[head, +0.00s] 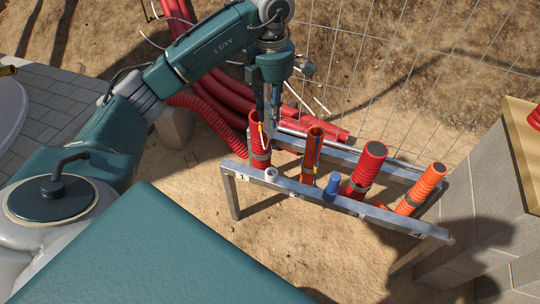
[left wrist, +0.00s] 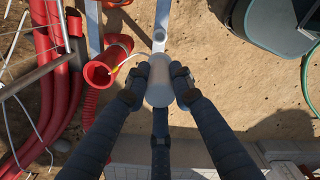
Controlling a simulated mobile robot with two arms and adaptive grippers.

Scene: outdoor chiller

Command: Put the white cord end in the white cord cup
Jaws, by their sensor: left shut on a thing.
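My left gripper (head: 268,118) points down above the rack's first position. In the left wrist view its fingers (left wrist: 158,84) are shut on a pale cylinder, the white cord end (left wrist: 159,90). A thin white cord (left wrist: 127,60) curves between the mouth of a red conduit (left wrist: 101,72) and the held end. The white cord cup (head: 271,174) sits on the rack's front rail near the mark 1. It also shows as a small pale ring in the left wrist view (left wrist: 158,41), beyond the held end and apart from it. The cup's inside is not clear.
The metal rack (head: 297,189) holds several upright red and orange conduits. A blue cup (head: 332,187) stands farther along the front rail. Red pipes and a wire fence lie behind. A block wall (head: 490,185) stands at the right. Sandy ground lies in front of the rack.

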